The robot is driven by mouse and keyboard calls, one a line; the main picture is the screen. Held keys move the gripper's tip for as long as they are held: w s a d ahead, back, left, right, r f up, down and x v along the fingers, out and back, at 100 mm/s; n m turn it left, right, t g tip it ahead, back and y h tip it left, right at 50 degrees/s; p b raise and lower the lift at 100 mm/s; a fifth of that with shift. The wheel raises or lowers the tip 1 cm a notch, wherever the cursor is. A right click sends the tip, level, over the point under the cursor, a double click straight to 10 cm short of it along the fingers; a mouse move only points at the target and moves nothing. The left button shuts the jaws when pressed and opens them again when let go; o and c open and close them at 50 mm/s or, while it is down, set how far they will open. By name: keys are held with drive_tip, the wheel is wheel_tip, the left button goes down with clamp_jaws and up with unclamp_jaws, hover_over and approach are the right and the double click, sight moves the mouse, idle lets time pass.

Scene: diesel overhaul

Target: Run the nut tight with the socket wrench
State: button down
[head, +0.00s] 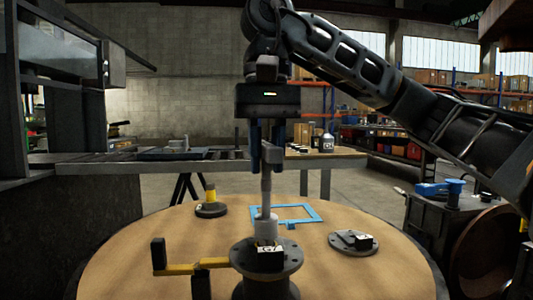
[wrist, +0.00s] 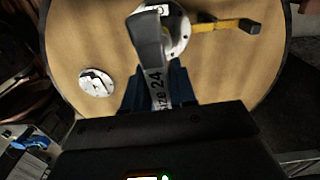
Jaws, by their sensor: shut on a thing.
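My gripper (head: 266,168) points straight down and is shut on the grey handle of the socket wrench (head: 266,190). The wrench hangs upright, with its pale wide socket (head: 266,227) at the top of a dark flanged fitting (head: 290,256). I cannot tell whether the socket is fully seated. In the wrist view the wrench handle (wrist: 154,60) lies between the blue fingers of my gripper (wrist: 157,92) and bears lettering ending in "ze 24". The flanged fitting shows partly behind it (wrist: 178,30). No nut can be made out; the socket or handle may hide it.
A yellow bar with black ends (head: 178,269) sticks out left of the fitting. On the round wooden table (head: 340,280) are a blue frame (head: 313,213), a grey disc with a part (head: 353,243) and a dark round base with a yellow-topped piece (head: 211,208). A workbench (head: 230,165) stands behind.

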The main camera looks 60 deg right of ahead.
drive_tip(key=n, duration=0.3)
drive_tip(key=shift+n, duration=0.4)
drive_tip(key=n+p, duration=0.1)
drive_tip(key=n, duration=0.2)
drive_tip(key=shift+n, duration=0.3)
drive_tip(key=n, duration=0.7)
drive_tip(key=shift+d, duration=0.1)
idle(0.3)
